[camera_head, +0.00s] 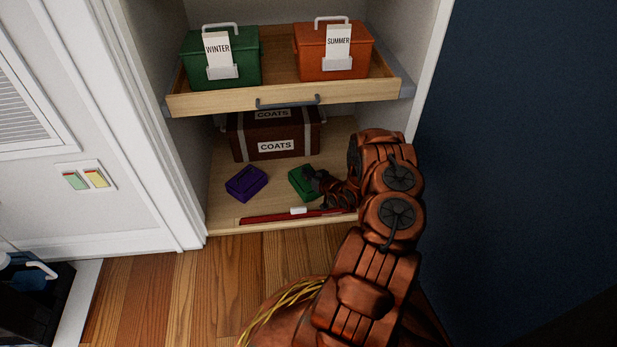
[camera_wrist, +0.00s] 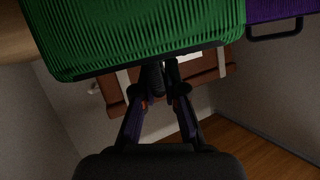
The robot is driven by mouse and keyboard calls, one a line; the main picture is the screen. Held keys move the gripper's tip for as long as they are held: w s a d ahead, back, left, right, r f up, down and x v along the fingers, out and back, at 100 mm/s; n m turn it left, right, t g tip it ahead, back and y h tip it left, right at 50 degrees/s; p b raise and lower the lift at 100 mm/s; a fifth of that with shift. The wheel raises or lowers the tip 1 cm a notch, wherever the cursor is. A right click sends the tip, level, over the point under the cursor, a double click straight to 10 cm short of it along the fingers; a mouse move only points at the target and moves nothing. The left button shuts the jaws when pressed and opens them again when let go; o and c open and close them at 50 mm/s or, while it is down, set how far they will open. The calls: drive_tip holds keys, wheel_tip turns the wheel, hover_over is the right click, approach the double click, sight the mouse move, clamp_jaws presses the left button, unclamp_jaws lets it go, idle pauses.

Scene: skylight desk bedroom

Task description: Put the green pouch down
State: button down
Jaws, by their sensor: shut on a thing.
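The green pouch (camera_head: 301,183) is at the cupboard's lower wooden board, right of a similar purple pouch (camera_head: 246,183). My gripper (camera_head: 313,177) reaches in from the right and is shut on its near right side. In the wrist view the ribbed green pouch (camera_wrist: 140,35) fills the top, with my gripper's fingertips (camera_wrist: 164,76) closed at its dark edge. The purple pouch (camera_wrist: 272,9) shows at the top right corner there, with a dark loop handle. I cannot tell whether the green pouch touches the board.
A brown COATS trunk (camera_head: 276,134) stands behind the pouches. A red bar (camera_head: 270,216) with a white piece lies along the board's front. Above, a drawer (camera_head: 215,101) holds a green WINTER box (camera_head: 240,62) and an orange SUMMER box (camera_head: 316,62). Side walls are close.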

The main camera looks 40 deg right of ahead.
drive_tip(key=shift+f, duration=0.1)
drive_tip(key=c, duration=1.2)
unclamp_jaws()
drive_tip(key=shift+c, duration=0.2)
